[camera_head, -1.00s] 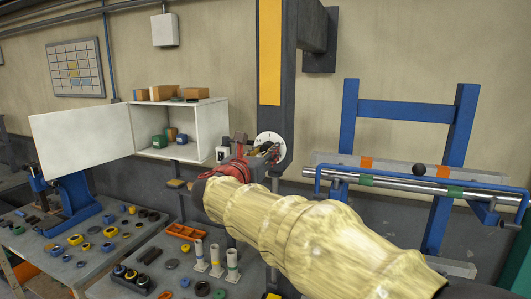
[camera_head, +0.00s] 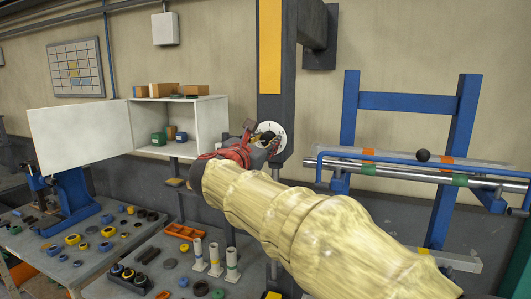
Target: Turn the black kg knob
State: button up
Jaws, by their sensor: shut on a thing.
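A round white dial (camera_head: 279,131) with dark marks sits on the dark press column (camera_head: 275,108). The black kg knob is at the dial's middle, mostly hidden behind my fingers. The gripper and my arm cover the dial's left and lower parts. I cannot read the dial's marks or which way the knob points.
An open white cabinet (camera_head: 211,126) with boxes and tins stands left of the column. Benches with small parts and an orange tray (camera_head: 183,231) lie below left.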

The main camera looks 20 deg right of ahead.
jog(key=m+b, duration=0.4)
jog(key=b, duration=0.1)
jog(key=shift+f+m, duration=0.3)
jog(key=m+b, duration=0.5)
jog(key=b, duration=0.1)
jog(key=m+b, duration=0.5)
jog(key=m, duration=0.1)
jog(key=shift+r+m+b, duration=0.1)
jog(key=shift+m+b, duration=1.4)
jog(key=shift+m, duration=0.7)
jog(key=o, duration=1)
jog(key=shift+o, duration=0.8)
jog(key=shift+r, duration=0.15)
